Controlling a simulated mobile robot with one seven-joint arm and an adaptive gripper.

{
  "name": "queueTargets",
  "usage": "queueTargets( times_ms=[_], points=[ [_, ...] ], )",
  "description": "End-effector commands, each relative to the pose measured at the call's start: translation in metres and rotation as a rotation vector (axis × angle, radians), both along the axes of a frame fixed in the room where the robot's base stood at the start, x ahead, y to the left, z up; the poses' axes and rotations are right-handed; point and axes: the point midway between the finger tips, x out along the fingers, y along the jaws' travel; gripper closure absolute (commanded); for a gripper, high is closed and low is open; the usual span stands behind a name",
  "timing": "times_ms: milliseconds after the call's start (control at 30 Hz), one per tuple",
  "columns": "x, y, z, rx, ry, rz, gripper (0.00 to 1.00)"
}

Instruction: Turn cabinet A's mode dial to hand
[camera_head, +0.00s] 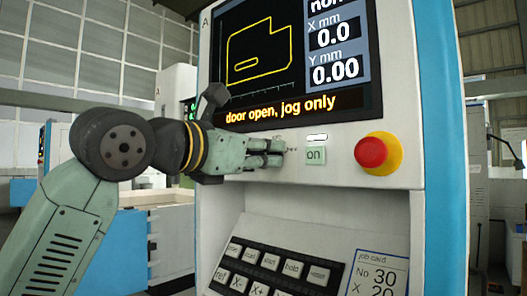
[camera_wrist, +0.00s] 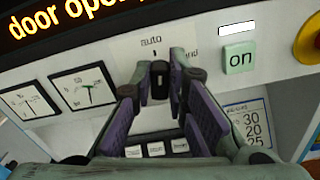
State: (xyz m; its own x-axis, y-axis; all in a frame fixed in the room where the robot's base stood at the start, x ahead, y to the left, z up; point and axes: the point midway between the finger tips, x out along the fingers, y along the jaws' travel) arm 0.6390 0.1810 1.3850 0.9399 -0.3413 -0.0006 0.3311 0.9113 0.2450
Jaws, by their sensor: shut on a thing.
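Cabinet A (camera_head: 300,190) is a pale panel with a letter A at its top left corner. Its mode dial (camera_wrist: 160,82) is a small dark knob in the wrist view, with "auto" printed above it and "hand" partly hidden behind a finger at upper right. My gripper (camera_wrist: 161,74) is shut on the dial, one finger on each side. The knob carries a pale mark, but I cannot tell exactly where it points. In the head view my gripper (camera_head: 280,152) reaches the panel from the left and hides the dial.
A green "on" button (camera_head: 316,155) and a red stop button on yellow (camera_head: 371,152) sit right of the dial. The screen (camera_head: 290,60) above reads "door open, jog only". A keypad (camera_head: 275,268) and job card (camera_head: 376,275) are below. Two gauges (camera_wrist: 82,89) lie left of the dial.

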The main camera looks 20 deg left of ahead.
Motion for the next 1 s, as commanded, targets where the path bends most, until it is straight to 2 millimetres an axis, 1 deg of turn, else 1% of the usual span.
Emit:
queueTargets(
  times_ms=[600, 800, 1000],
  points=[
    [-0.0016, -0.0036, -0.0009, 0.545, -0.201, 0.001, 1.00],
    [-0.0018, -0.0046, -0.0021, 0.701, -0.257, 0.000, 1.00],
    [-0.0019, -0.0053, -0.0032, 0.820, -0.301, 0.000, 1.00]
  ],
)
